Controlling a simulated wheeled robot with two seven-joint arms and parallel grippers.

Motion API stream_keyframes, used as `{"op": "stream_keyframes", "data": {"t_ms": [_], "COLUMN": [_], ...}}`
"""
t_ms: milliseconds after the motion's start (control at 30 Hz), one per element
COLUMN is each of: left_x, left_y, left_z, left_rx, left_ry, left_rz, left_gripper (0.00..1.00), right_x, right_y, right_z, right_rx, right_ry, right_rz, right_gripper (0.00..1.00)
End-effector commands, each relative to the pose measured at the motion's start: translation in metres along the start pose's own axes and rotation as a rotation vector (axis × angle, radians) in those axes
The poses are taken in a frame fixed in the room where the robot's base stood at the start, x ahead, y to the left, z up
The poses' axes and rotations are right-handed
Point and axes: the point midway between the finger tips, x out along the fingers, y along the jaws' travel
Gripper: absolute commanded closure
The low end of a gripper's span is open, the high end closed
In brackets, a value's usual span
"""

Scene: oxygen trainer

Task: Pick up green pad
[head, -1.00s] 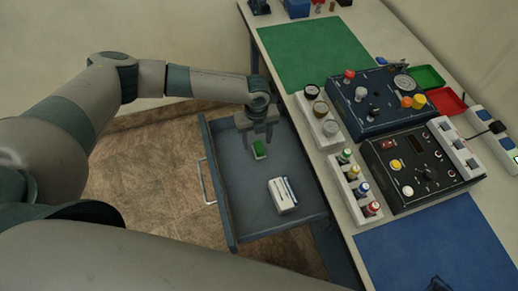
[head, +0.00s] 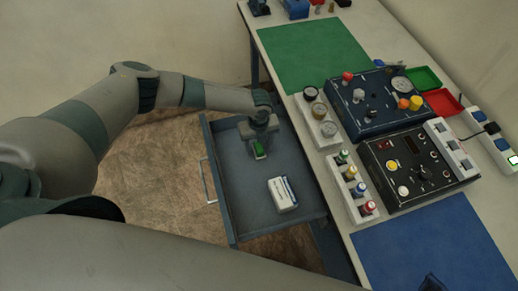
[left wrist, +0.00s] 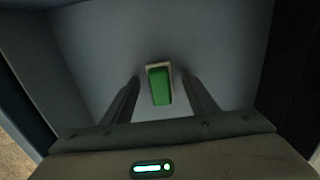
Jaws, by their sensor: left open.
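The green pad (head: 259,149) is a small green block with a pale edge, lying in the open drawer (head: 235,215). My left gripper (head: 259,150) is inside the drawer, pointing down over the pad, with its fingers open. In the left wrist view the green pad (left wrist: 159,86) shows between and a little beyond the two fingertips of the left gripper (left wrist: 160,82). The fingers stand apart from it on both sides.
A white and blue box (head: 282,194) lies in the drawer, nearer than the pad. The table (head: 345,240) stands to the right, with a green mat (head: 310,55), a blue mat (head: 425,250), a blue panel (head: 375,105) and a black panel (head: 415,165). The drawer walls surround the gripper.

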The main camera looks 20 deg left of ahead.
Motion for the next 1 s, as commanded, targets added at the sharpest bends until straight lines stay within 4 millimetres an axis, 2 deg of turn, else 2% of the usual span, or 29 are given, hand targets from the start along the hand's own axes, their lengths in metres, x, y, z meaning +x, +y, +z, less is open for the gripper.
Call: {"op": "stream_keyframes", "data": {"t_ms": [167,333,767,1000], "left_x": [0.000,0.000,-0.005,-0.027], "left_y": [0.000,0.000,0.000,0.000], "left_z": [0.000,0.000,0.001,0.001], "left_rx": [0.000,0.000,0.000,0.001], "left_ry": [0.000,0.000,-0.001,-0.001], "left_rz": [0.000,0.000,0.000,-0.003], "left_gripper": [0.49,0.90,0.91,0.91], "right_x": [0.000,0.000,0.002,0.010], "right_y": [0.000,0.000,0.000,0.000], "right_z": [0.000,0.000,-0.001,0.000], "right_rx": [0.000,0.000,0.000,0.000], "right_ry": [0.000,0.001,0.001,0.001], "right_rz": [0.000,0.000,0.000,0.000], "right_gripper": [0.69,0.69,0.69,0.69]}}
